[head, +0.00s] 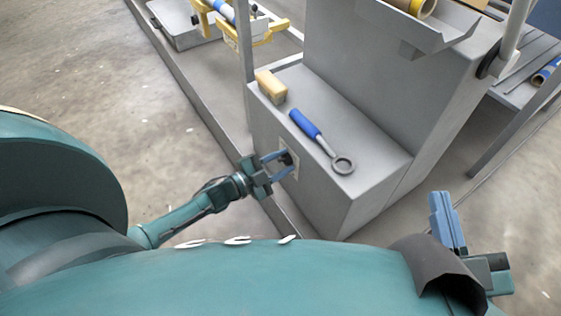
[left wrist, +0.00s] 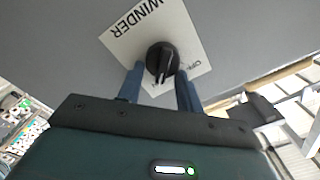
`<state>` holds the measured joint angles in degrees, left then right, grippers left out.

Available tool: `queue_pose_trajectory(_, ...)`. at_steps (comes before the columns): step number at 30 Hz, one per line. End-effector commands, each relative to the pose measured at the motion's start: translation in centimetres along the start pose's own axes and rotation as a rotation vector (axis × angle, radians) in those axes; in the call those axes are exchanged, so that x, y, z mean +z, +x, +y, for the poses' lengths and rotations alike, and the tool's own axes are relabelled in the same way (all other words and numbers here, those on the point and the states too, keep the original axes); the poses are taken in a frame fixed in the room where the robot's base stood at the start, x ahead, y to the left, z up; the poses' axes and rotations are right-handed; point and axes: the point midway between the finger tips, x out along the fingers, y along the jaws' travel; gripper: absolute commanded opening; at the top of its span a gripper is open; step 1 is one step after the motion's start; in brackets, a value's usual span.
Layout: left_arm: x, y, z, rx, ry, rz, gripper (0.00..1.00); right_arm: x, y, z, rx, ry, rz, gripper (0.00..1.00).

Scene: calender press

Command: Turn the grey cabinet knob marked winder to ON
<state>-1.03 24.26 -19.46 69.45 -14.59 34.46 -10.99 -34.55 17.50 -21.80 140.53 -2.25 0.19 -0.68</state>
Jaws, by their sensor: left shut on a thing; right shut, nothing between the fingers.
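The winder knob (left wrist: 161,58) is round and black with a raised grip bar. It sits on a pale plate (left wrist: 133,45) lettered WINDER, which looks upside down and tilted in the left wrist view. Small lettering that looks like OFF shows at the plate's right; no ON mark is readable. The plate is on the near side of the grey cabinet (head: 321,196). My left gripper (head: 280,165) is shut on the knob, with one blue finger on each side of it (left wrist: 160,88). My right gripper (head: 446,220) is shut and empty, away from the cabinet at the right.
On the cabinet top lie a tan block (head: 271,86) and a blue-handled ring tool (head: 318,137). A taller grey machine body (head: 390,80) rises behind. A low kerb (head: 205,110) runs along the floor at the cabinet's left. Open concrete floor lies left of it.

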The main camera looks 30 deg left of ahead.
Motion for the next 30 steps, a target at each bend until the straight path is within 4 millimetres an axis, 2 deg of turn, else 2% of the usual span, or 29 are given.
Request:
queue_pose_trajectory(10,0.1,-0.1,0.1,0.002,0.003,-0.002,0.13,-0.2,0.1,0.0,-0.001,-0.003,0.005,0.00)
queue_pose_trajectory(11,0.1,-0.1,0.1,0.002,0.003,-0.002,0.37,-0.2,0.1,0.0,-0.001,-0.003,0.006,0.00)
queue_pose_trajectory(18,0.1,0.0,0.0,0.001,0.002,-0.002,0.57,-0.2,0.1,0.0,-0.002,-0.002,0.006,0.00)
queue_pose_trajectory(26,0.0,-0.2,0.0,0.001,0.002,-0.001,0.57,-0.3,0.1,0.0,-0.001,-0.001,0.007,0.00)
queue_pose_trajectory(30,0.0,-1.5,0.0,0.003,0.001,-0.004,0.57,-0.8,0.2,0.1,0.002,-0.006,0.009,0.00)
